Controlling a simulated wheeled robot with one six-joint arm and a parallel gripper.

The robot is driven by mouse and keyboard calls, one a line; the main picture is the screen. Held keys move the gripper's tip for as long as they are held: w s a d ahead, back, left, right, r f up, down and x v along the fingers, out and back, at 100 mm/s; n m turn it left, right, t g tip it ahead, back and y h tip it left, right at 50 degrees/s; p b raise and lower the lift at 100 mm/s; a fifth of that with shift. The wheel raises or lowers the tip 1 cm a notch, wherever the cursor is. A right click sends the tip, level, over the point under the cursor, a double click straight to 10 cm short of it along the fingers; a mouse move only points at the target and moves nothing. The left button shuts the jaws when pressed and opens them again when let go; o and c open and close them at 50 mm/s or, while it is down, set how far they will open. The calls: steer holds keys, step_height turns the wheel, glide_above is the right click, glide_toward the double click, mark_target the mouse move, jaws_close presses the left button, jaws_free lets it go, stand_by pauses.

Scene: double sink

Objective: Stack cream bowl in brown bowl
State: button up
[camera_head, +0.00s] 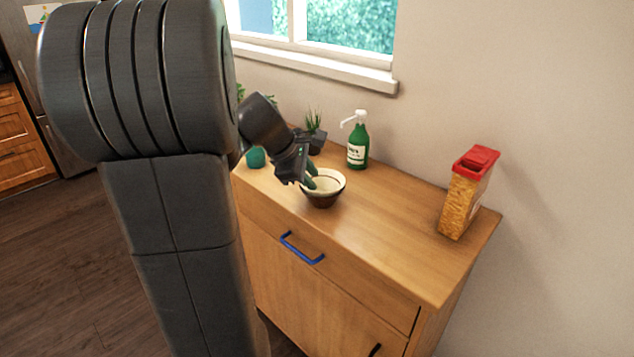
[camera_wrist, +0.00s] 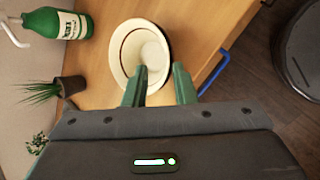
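The brown bowl (camera_head: 322,201) stands on the wooden counter, its dark outer side showing in the head view. The cream bowl (camera_head: 325,184) appears nested inside it, upright. In the wrist view, the cream bowl (camera_wrist: 148,52) shows as a pale inner round within a wider pale rim. My gripper (camera_wrist: 161,68) has its two green fingers apart, one over the bowl's inside and the other beyond the rim. In the head view, my gripper (camera_head: 309,176) is at the bowls' left rim. Whether the fingers touch the rim cannot be told.
A green pump bottle (camera_head: 357,145) and a dark plant pot (camera_head: 315,139) stand behind the bowls. A teal pot (camera_head: 255,157) is at the left. A red-lidded food container (camera_head: 468,193) stands at the right end. The counter (camera_head: 385,230) between is clear.

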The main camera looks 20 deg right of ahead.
mark_target(318, 197)
steer(key=v, duration=0.7)
steer(key=shift+p, duration=0.3)
steer(key=shift+f, duration=0.1)
steer(key=b+x, duration=0.1)
steer(key=x, duration=1.1)
steer(key=shift+b, duration=0.3)
steer(key=shift+a, duration=0.1)
